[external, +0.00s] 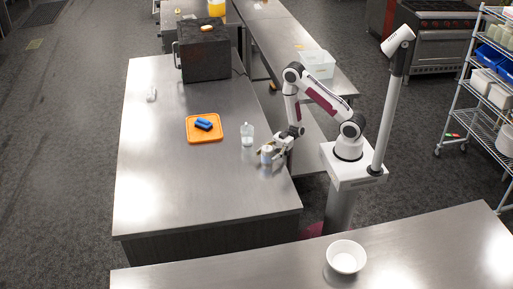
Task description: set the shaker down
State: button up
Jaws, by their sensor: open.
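The shaker (266,154) is a small light-coloured container standing upright on the steel table (190,195), near its right edge. My gripper (265,158) is low over the table, with its fingers around or right beside the shaker. The fingers are open. The view is too small to tell whether a finger touches the shaker. The shaker's base seems to rest on the tabletop, but part of it is hidden by the gripper.
A clear bottle (247,135) stands close behind the shaker. An orange tray (204,138) with a blue item (204,124) lies further left. A dark box (205,55) stands at the back, and a small white item (151,94) lies at the left. The table's front is clear.

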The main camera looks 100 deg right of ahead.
jog(key=shift+v, duration=3.75)
jog(key=shift+s+a, duration=0.1)
jog(key=shift+o, duration=0.5)
